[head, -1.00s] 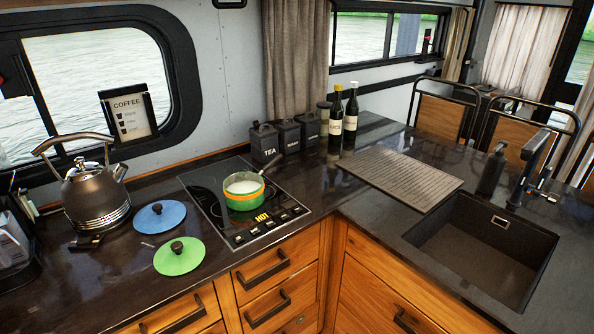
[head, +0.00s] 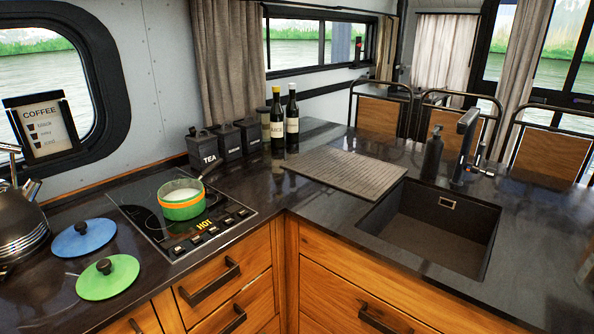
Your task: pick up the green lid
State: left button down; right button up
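The green lid (head: 108,279) lies flat on the dark counter (head: 330,220) at the lower left of the head view, with a dark round knob on top. The blue lid (head: 84,240) lies just behind it, close to its upper left edge. A green and orange pot (head: 182,203) with white contents stands on the cooktop (head: 150,225), to the right of and behind the lids. Neither of my grippers shows in the head view.
A kettle (head: 20,225) stands at the left edge. Dark canisters (head: 203,149) and two bottles (head: 292,120) stand at the back. A ribbed drying mat (head: 345,172) lies beside the sink (head: 430,230). The cooktop shows a "HOT" label.

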aim_at(110, 276)
jog(key=u, duration=1.45)
